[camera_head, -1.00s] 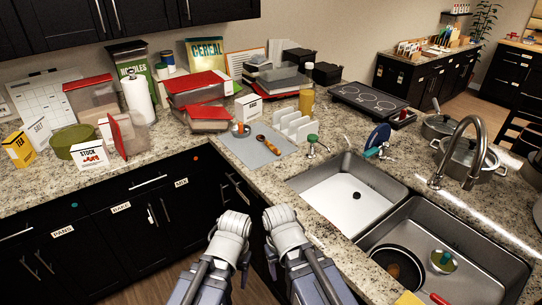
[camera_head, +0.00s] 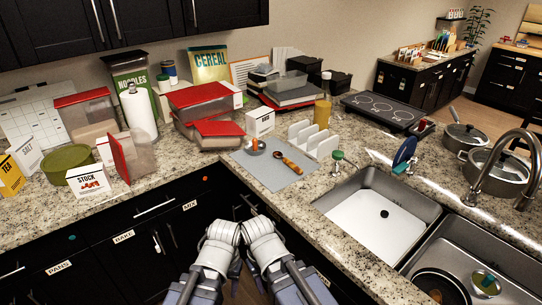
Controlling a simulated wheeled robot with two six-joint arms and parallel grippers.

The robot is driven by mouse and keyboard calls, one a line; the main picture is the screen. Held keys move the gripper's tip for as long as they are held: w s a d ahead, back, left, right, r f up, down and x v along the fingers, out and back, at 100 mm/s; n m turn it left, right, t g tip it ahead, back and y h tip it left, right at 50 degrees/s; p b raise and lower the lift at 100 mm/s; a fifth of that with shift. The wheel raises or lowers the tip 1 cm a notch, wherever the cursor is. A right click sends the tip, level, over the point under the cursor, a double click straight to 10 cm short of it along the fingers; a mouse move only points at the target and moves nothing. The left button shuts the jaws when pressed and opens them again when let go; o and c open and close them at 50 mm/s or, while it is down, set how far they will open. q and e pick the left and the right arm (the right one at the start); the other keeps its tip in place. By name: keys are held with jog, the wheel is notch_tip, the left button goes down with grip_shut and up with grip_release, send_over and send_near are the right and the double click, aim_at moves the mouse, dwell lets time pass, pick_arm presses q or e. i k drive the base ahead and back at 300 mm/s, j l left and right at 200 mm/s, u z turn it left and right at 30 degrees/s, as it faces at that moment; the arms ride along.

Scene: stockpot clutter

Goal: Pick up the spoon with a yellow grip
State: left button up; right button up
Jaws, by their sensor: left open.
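A spoon (camera_head: 288,163) with an orange-yellow grip lies on a grey mat (camera_head: 262,175) on the granite counter, at the inner corner. Its dark end points to the back left. A small metal bowl (camera_head: 256,150) with an orange item in it stands just left of the spoon. My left gripper (camera_head: 235,268) is low in front of the dark cabinets, below the counter edge, open and well apart from the spoon. My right gripper (camera_head: 254,270) is beside it, mostly hidden by my arm; its jaws cannot be made out.
A white rack (camera_head: 314,140) stands right behind the spoon. A white box (camera_head: 260,122) and red-lidded containers (camera_head: 205,110) stand behind the mat. The sink (camera_head: 382,217) with a green-topped dispenser (camera_head: 337,160) is to the right. The front of the mat is clear.

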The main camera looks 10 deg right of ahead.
aim_at(278, 155)
jog(key=i+j, duration=0.4)
jog(key=j, duration=0.2)
jog(key=i+j, duration=0.45)
jog(key=j+z, duration=0.1)
jog(key=z, duration=2.35)
